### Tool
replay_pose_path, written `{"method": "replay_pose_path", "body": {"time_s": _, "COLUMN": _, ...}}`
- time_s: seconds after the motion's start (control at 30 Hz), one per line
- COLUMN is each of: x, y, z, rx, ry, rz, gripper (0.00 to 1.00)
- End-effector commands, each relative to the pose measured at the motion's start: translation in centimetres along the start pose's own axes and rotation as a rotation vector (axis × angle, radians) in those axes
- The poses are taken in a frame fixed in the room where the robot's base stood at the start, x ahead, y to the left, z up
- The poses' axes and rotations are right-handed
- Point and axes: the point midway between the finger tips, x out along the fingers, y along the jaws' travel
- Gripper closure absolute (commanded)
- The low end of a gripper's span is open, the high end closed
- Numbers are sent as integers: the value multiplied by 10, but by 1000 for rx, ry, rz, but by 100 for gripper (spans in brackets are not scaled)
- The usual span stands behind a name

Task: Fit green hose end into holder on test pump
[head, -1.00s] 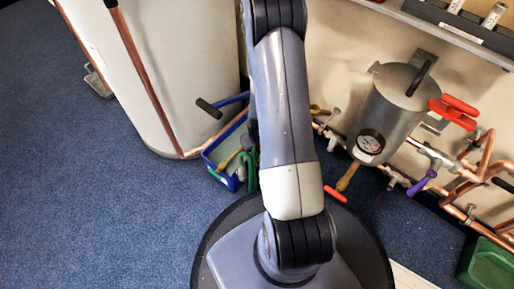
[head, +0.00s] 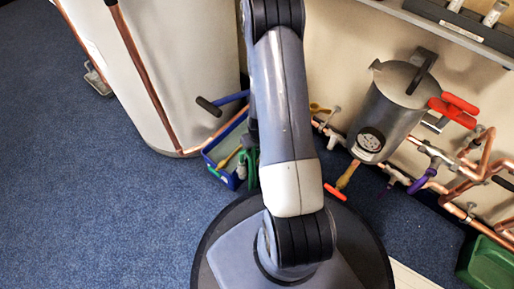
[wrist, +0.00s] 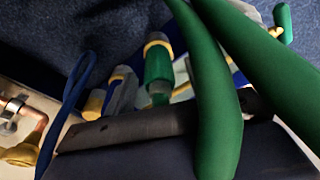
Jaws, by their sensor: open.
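The test pump is a blue tray (head: 210,160) with a blue lever and black grip (head: 208,106), on the floor by the white cylinder. A green hose (head: 251,172) shows at the tray's right side, partly hidden by my arm. In the wrist view, two thick green hose lengths (wrist: 212,95) cross close to the camera. Behind them are a green fitting with a grey and yellow collar (wrist: 158,68) and grey-blue pump parts. A dark block, apparently my gripper (wrist: 150,130), fills the bottom; it is open. I cannot make out the hose end, or any contact with the gripper.
The white cylinder (head: 185,70) with copper pipes stands left of my arm. A grey vessel with a gauge (head: 390,105), red-handled valves and copper pipes line the wall at right. A green box (head: 488,262) is at lower right. Blue carpet at left is clear.

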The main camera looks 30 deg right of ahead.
Motion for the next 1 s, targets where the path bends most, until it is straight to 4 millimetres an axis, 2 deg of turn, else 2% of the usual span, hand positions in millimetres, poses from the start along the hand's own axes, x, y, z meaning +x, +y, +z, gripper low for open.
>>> {"method": "replay_pose_path", "body": {"time_s": 0.27, "x": -4, "y": 0, "z": 0, "rx": 0, "ry": 0, "rz": 0, "gripper": 47}}
{"method": "replay_pose_path", "body": {"time_s": 0.37, "x": -16, "y": 0, "z": 0, "rx": -1, "ry": 0, "rz": 0, "gripper": 47}}
{"method": "replay_pose_path", "body": {"time_s": 0.7, "x": -82, "y": 0, "z": -1, "rx": -1, "ry": 2, "rz": 1, "gripper": 47}}
{"method": "replay_pose_path", "body": {"time_s": 0.83, "x": -99, "y": 0, "z": -1, "rx": 1, "ry": 1, "rz": 0, "gripper": 47}}
{"method": "replay_pose_path", "body": {"time_s": 1.0, "x": -108, "y": 0, "z": 0, "rx": 0, "ry": 0, "rz": 0, "gripper": 47}}
